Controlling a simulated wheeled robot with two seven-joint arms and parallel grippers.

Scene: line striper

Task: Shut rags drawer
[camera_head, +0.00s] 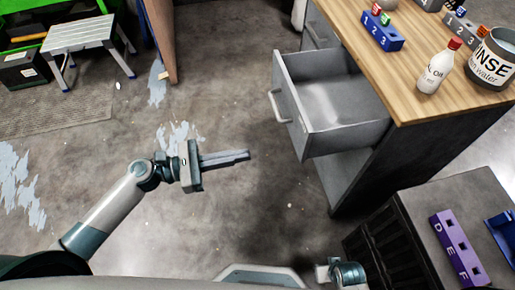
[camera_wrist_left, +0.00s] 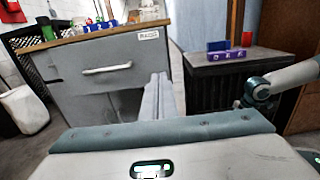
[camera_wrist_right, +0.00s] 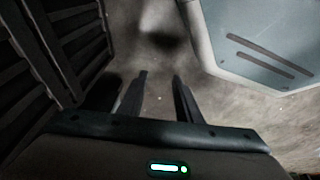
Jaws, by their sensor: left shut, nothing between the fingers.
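The rags drawer (camera_head: 330,105) is a grey metal drawer pulled out from the wooden-topped workbench; it looks empty inside. Its front with a pale handle (camera_wrist_left: 107,69) shows in the left wrist view, with a small label (camera_wrist_left: 148,35) at the upper right of the front. My left gripper (camera_head: 247,155) is shut and empty, apart from the drawer, out in front of and below its handle in the picture. In the right wrist view my right gripper (camera_wrist_right: 160,76) has its fingers apart with nothing between them, over the floor.
The workbench top (camera_head: 405,75) carries a blue block holder (camera_head: 382,36), a white bottle (camera_head: 438,68) and a rinse water pot (camera_head: 492,60). A dark ribbed cabinet (camera_head: 400,225) with a purple lettered holder (camera_head: 457,248) stands at lower right. A step stool (camera_head: 80,35) is far left. Floor before the drawer is clear.

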